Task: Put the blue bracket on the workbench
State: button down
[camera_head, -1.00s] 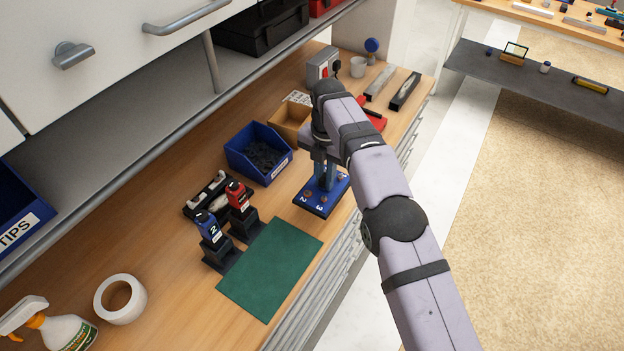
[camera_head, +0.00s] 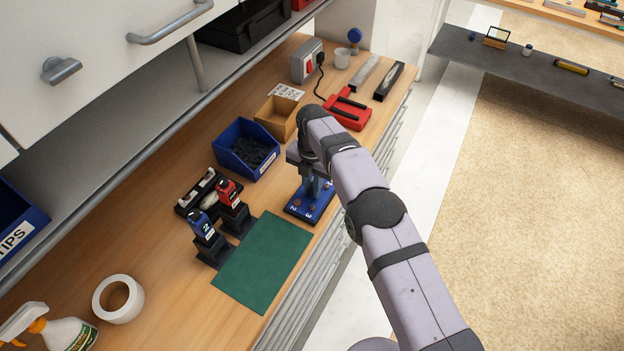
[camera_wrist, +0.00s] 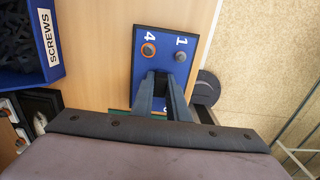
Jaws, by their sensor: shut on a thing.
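The blue bracket (camera_head: 303,201) is a flat blue plate with numbered corners and small round fittings. It is over the front part of the wooden workbench (camera_head: 190,255), beside the far end of the green mat. My gripper (camera_head: 313,188) comes down onto its middle from above. In the wrist view my gripper (camera_wrist: 164,88) is shut on a dark part at the plate's middle. The numbers 4 and 1 show on the blue bracket (camera_wrist: 150,32) there; its other end is hidden by the gripper. I cannot tell whether the plate touches the bench.
A green mat (camera_head: 262,262) lies nearby. The bench's front edge is close.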

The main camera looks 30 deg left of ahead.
jog(key=shift+a, duration=0.1)
dwell(0.3)
jog(key=c, duration=1.7)
grip_release()
jog(key=shift+f, duration=0.1)
notch_tip(320, 180, up, 10)
jog(key=shift+r+b, duration=0.15)
jog(key=shift+b, duration=0.75)
jog(key=shift+r+p, duration=0.45)
jog(key=shift+r, duration=0.5)
jog(key=shift+d, duration=0.2)
